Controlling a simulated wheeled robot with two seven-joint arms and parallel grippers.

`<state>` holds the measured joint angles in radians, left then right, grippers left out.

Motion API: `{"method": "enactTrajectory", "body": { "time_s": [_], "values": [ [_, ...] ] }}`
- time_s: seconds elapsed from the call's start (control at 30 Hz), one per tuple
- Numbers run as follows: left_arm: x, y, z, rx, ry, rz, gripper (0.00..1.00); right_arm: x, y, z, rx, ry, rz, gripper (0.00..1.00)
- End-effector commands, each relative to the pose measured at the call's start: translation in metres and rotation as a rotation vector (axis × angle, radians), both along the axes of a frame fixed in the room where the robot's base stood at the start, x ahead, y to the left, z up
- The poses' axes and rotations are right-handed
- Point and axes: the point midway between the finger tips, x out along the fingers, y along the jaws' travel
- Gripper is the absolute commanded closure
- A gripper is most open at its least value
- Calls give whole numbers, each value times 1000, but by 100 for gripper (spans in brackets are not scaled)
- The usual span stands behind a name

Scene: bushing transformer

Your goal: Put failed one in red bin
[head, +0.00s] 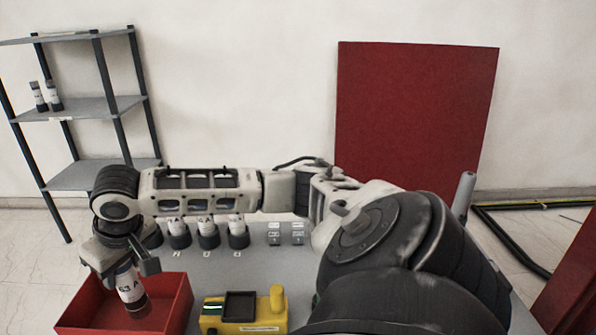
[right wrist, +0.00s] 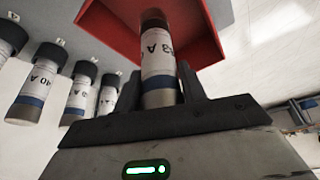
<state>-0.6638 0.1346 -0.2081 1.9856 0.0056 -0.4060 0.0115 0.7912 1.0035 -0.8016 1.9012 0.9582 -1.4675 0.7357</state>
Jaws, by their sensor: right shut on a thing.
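My right gripper (head: 128,264) reaches across from the right and is shut on a bushing (head: 130,288), a white-labelled cylinder with dark ends and a blue band. The bushing hangs slightly tilted over the open red bin (head: 179,306), its lower end within the bin's outline; its height above the floor of the bin is unclear. In the right wrist view the gripper (right wrist: 160,88) clasps the bushing (right wrist: 157,55) between both fingers, with the red bin (right wrist: 205,30) beyond it. My left gripper is not in view.
Several similar bushings (head: 208,236) stand in a row on the grey table (head: 240,265), partly behind my arm. A yellow device (head: 243,311) sits right of the bin. A shelf (head: 85,107) with two bushings (head: 39,97) stands back left.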

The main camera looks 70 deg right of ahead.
Motion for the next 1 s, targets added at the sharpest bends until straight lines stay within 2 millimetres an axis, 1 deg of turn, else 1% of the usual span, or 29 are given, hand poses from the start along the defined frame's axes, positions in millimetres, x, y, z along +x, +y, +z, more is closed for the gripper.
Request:
{"method": "enactTrajectory", "body": {
  "time_s": [0.03, 0.2, 0.37, 0.67, 0.7, 0.73, 0.77, 1.0],
  "values": [
    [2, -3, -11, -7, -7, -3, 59, 1, 0, -13, 0, -4, 0, 95],
    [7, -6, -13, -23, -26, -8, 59, 1, 0, -25, -1, -4, 1, 95],
    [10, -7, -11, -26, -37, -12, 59, 0, 0, -29, 0, -3, 0, 95],
    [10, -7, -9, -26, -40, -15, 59, 0, 0, -27, 0, -3, 0, 95],
    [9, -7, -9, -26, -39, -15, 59, 0, 0, -27, 0, -3, 0, 48],
    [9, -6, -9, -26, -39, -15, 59, 0, 0, -27, 0, -3, 0, 39],
    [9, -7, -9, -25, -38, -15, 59, 0, 0, -28, 0, -2, 0, 33],
    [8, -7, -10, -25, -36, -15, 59, -1, 0, -30, -1, 3, 1, 33]
  ]
}}
